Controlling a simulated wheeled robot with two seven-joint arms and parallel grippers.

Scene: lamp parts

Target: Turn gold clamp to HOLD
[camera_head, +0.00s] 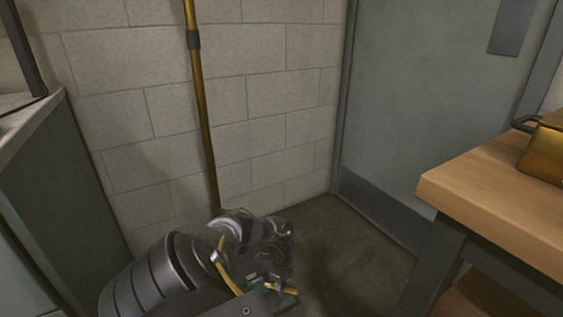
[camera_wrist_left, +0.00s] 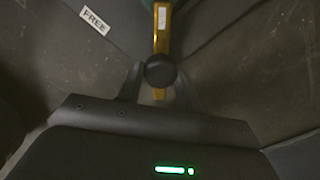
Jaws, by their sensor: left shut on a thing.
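The gold clamp (camera_wrist_left: 162,32) shows in the left wrist view as a narrow gold bar with a pale patch on it. A round dark knob (camera_wrist_left: 160,71) sits over the bar, between my fingers. My left gripper (camera_wrist_left: 158,84) is shut on the clamp at this knob. A white FREE label (camera_wrist_left: 93,20) lies to the left of the bar. No HOLD label is readable. In the head view my left arm reaches down at the bottom middle, and its fingertips cannot be made out clearly. My right gripper is not in view.
A tall gold pole (camera_head: 202,105) stands by the block wall (camera_head: 130,85) behind my left arm. A wooden-topped table (camera_head: 490,190) with a gold box (camera_head: 543,150) is at the right. A grey cabinet (camera_head: 60,190) is at the left. Dark floor shows between arm and door (camera_head: 430,95).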

